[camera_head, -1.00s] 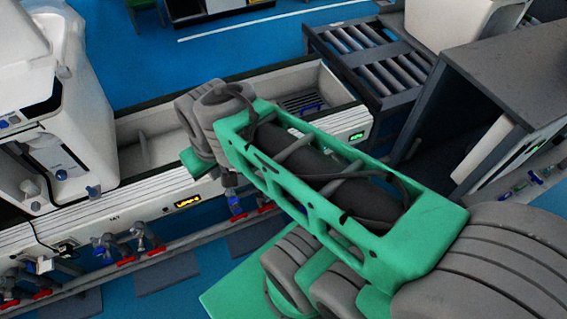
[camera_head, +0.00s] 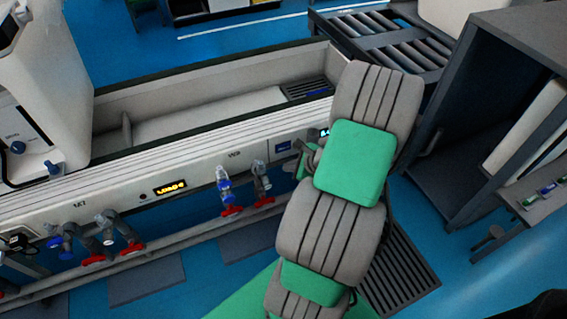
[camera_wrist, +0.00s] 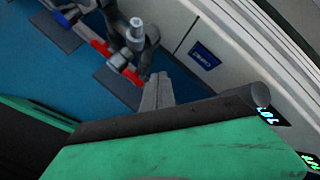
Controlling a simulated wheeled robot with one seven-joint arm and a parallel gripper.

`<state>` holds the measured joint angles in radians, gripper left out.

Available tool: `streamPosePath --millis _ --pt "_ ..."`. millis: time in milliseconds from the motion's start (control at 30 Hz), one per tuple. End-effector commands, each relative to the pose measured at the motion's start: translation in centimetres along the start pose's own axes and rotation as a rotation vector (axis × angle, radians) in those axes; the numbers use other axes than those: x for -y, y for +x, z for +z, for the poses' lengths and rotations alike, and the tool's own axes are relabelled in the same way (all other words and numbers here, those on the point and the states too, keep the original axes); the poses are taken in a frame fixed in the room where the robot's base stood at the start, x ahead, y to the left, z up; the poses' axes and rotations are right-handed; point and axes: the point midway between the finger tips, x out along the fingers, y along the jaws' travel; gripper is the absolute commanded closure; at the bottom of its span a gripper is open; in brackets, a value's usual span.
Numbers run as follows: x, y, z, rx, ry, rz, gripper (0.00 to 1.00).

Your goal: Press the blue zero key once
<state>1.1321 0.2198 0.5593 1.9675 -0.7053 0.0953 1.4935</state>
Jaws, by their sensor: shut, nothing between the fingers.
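I cannot make out a separate blue zero key in either view. A small dark blue plate with pale marks (camera_wrist: 204,56) sits on the white front panel in the wrist view; its marks are too small to read. A lit blue-white display (camera_wrist: 272,116) is partly hidden behind the dark bar and green part of my own arm. It also shows in the head view (camera_head: 325,132), beside my arm. My gripper (camera_wrist: 157,80) is shut and empty, its grey fingertips apart from the plate. In the head view my arm mostly hides it.
The long white bench (camera_head: 210,155) runs across the head view. Valves with red handles (camera_head: 232,211) and a pipe run along its front. A roller conveyor (camera_head: 385,45) and a dark grey cabinet (camera_head: 480,110) stand at the right.

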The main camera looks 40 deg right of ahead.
Motion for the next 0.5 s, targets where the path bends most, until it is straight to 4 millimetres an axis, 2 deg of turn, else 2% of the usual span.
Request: streamPosePath --millis 33,133,233,500 --pt "-0.4 1.4 -2.8 0.011 0.109 -0.036 1.00" --pt "-0.1 1.8 -5.0 0.032 0.250 -0.086 1.00" --pt "0.1 1.8 -5.5 0.041 0.300 -0.103 1.00" --pt "0.2 1.6 -5.3 0.040 0.300 -0.102 1.00"
